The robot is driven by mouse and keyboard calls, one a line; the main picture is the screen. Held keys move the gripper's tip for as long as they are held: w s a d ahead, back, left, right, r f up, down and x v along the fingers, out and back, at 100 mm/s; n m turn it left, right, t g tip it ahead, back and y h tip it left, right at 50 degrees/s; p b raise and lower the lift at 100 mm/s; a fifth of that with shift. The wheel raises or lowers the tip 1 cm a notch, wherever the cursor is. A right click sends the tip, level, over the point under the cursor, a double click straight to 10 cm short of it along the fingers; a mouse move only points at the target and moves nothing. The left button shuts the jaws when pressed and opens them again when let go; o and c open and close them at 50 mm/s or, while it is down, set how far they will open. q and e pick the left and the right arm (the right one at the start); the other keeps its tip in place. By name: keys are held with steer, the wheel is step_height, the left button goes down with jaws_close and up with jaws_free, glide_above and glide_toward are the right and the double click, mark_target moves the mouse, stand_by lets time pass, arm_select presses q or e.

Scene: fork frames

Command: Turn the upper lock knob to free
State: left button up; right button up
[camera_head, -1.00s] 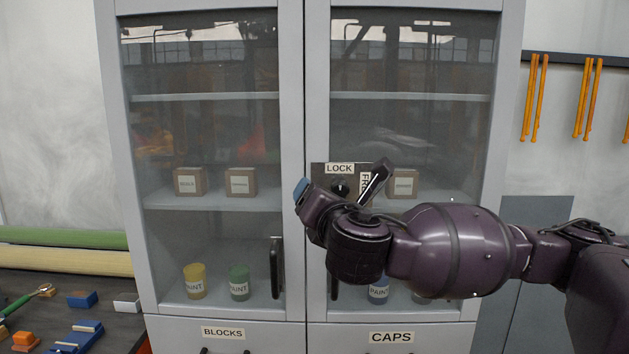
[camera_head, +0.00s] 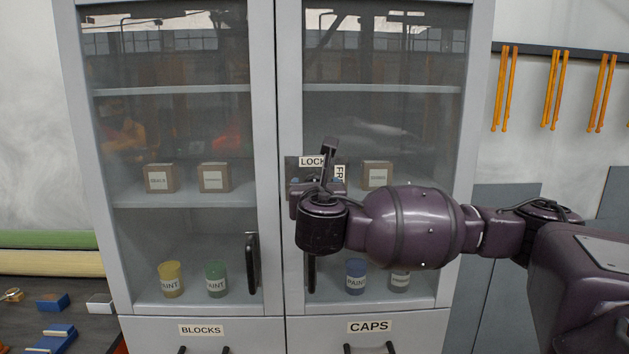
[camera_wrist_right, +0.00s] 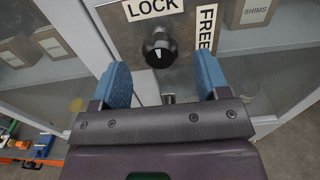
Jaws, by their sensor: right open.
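The upper lock knob (camera_wrist_right: 160,50) is round and black with a short white mark. It sits on a metal plate (camera_wrist_right: 133,38) with a LOCK label (camera_wrist_right: 154,8) above it and a FREE label (camera_wrist_right: 207,29) to its right. In the right wrist view my right gripper (camera_wrist_right: 163,77) is open, with blue pads on the left and right below the knob. Nothing is between the pads, and I cannot tell whether either touches the plate. In the head view my right gripper (camera_head: 309,187) is in front of the plate and hides the knob. My left gripper is out of view.
The plate is on a grey cabinet with glass doors and black handles (camera_head: 252,263). Boxes (camera_head: 214,178) and paint jars (camera_head: 171,279) stand inside. Drawers labelled BLOCKS (camera_head: 201,330) and CAPS (camera_head: 369,327) are below. A bench with blocks (camera_head: 53,303) is at left.

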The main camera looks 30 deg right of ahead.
steer(key=shift+x, duration=1.95)
steer(key=shift+a, duration=0.1)
steer(key=c, duration=0.9)
